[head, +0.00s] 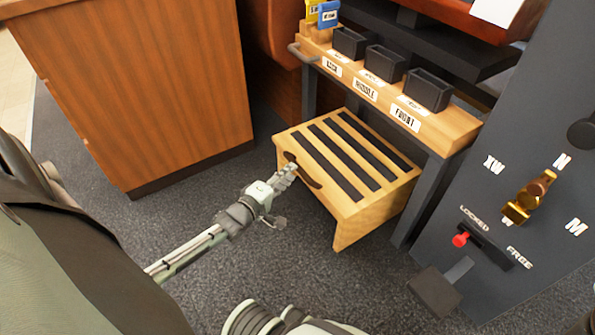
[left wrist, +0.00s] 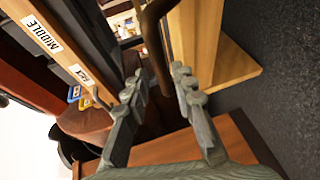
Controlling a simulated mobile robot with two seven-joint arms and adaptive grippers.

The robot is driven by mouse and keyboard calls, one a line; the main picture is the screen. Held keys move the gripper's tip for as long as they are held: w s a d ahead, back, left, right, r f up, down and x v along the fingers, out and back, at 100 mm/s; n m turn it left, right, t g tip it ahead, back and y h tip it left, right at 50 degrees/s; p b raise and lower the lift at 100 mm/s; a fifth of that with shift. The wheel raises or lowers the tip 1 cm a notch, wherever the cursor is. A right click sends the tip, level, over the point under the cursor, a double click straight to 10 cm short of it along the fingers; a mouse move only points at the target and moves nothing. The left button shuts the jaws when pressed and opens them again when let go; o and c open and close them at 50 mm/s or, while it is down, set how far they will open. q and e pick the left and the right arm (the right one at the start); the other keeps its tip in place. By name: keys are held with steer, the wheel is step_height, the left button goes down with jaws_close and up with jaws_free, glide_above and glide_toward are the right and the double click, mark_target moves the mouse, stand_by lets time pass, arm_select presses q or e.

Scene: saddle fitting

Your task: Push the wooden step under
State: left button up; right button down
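The wooden step (head: 376,194), with several dark tread strips, stands on the carpet below the labelled wooden rail, its front part sticking out. A dark brown curved handle (head: 309,178) is on its front edge. My left gripper (head: 287,172) is at this handle. In the left wrist view the fingers of my left gripper (left wrist: 157,75) are spread, with the brown handle (left wrist: 157,45) between their tips; whether they touch it I cannot tell. Pale wood of the step (left wrist: 205,45) shows beyond the right finger. My right gripper is not in view.
A wooden cabinet (head: 140,90) stands to the left. The rail (head: 440,125) above the step carries black bins and rests on a dark leg (head: 418,205). A dark panel (head: 520,180) with a brass knob and red lever is on the right. Carpet before the step is clear.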

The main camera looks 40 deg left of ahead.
mark_target(298, 165)
arm_select(q)
steer(key=w, duration=0.2)
steer(key=w+f+b, duration=0.1)
steer(key=w, duration=0.2)
jaws_close()
stand_by(0.3)
